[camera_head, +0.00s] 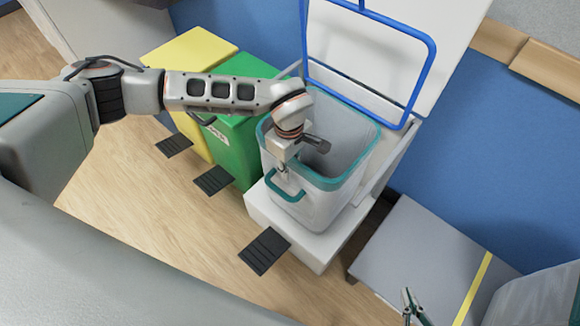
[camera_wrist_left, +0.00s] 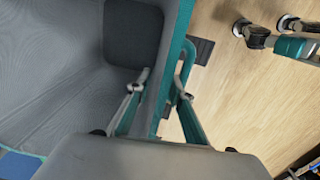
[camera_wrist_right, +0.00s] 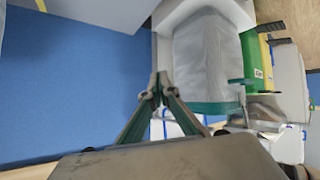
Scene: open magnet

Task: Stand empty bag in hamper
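The bag (camera_head: 325,205) is a pale, stiff-sided tote with a teal rim and a teal front handle (camera_head: 286,187). It stands upright and open on the white base of the hamper (camera_head: 258,207), inside its frame. Its inside looks empty. My left gripper (camera_head: 299,162) is at the bag's front-left rim. In the left wrist view its fingers (camera_wrist_left: 162,88) are apart, one on each side of the teal rim; contact is unclear. My right gripper (camera_head: 413,302) is low at right, its fingertips together and empty; the right wrist view also shows them (camera_wrist_right: 158,88), apart from the bag.
The hamper's blue ring (camera_head: 425,75) and white lid stand raised behind the bag. Green (camera_head: 235,145) and yellow (camera_head: 190,52) bins stand to the left. Black pedals (camera_head: 264,250) lie in front. A grey table (camera_head: 425,240) with a yellow stripe is at right. Floor in front is clear.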

